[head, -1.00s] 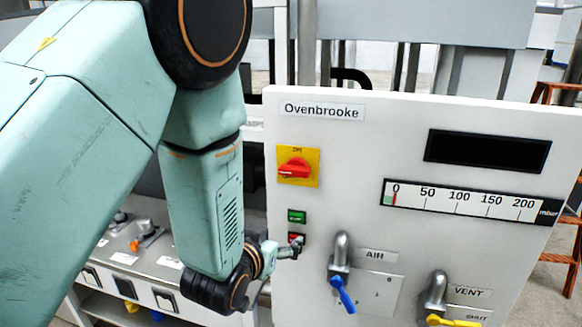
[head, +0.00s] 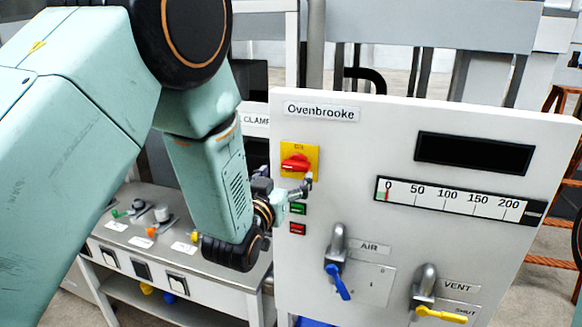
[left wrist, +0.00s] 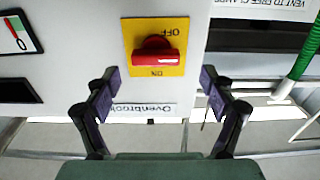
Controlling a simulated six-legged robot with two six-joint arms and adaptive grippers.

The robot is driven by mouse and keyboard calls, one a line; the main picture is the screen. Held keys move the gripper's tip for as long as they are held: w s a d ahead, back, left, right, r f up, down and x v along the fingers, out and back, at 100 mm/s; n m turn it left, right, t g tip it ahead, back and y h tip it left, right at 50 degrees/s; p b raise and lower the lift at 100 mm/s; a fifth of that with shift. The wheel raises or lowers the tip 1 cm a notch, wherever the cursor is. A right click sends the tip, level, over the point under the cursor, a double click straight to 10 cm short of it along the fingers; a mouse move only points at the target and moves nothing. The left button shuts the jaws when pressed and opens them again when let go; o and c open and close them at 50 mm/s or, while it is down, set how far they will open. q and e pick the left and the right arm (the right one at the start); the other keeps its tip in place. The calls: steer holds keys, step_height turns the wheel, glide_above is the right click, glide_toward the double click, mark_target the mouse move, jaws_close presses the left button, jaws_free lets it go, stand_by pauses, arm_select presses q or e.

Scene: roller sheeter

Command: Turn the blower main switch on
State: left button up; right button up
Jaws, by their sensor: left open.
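The main switch is a red rotary handle (head: 295,162) on a yellow plate at the upper left of the white Ovenbrooke panel (head: 370,150). Its handle lies roughly horizontal. In the left wrist view the red handle (left wrist: 154,54) appears upside down, with OFF above it and ON below it. My left gripper (head: 306,182) is just below and in front of the switch, apart from it. In the left wrist view my left gripper (left wrist: 159,78) is open and empty, its fingers spread either side of the handle's line. My right gripper is not in view.
Green (head: 298,209) and red (head: 298,229) buttons sit below the switch. The blue AIR lever (head: 337,282) and yellow VENT lever (head: 440,314) stick out lower down. A gauge (head: 450,200) is on the right. A low control bench (head: 150,225) stands at left.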

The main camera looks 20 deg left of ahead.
mark_target(294, 167)
arm_select(q)
steer(key=w, duration=0.3)
steer(key=shift+w+d+p, duration=0.25)
steer(key=shift+d+p, duration=0.1)
steer(key=shift+p, duration=0.05)
steer(key=shift+w+d+r, duration=0.15)
steer(key=shift+w+d, duration=0.1)
steer(key=shift+w, duration=0.05)
steer(key=shift+w+a, duration=0.15)
steer(key=shift+a, duration=0.3)
steer(key=shift+c, duration=0.2)
steer(key=shift+d, duration=0.4)
steer(key=c, duration=0.6)
steer(key=shift+a, duration=0.25)
steer(key=c, duration=0.3)
steer(key=shift+d, duration=0.15)
steer(key=shift+c, duration=1)
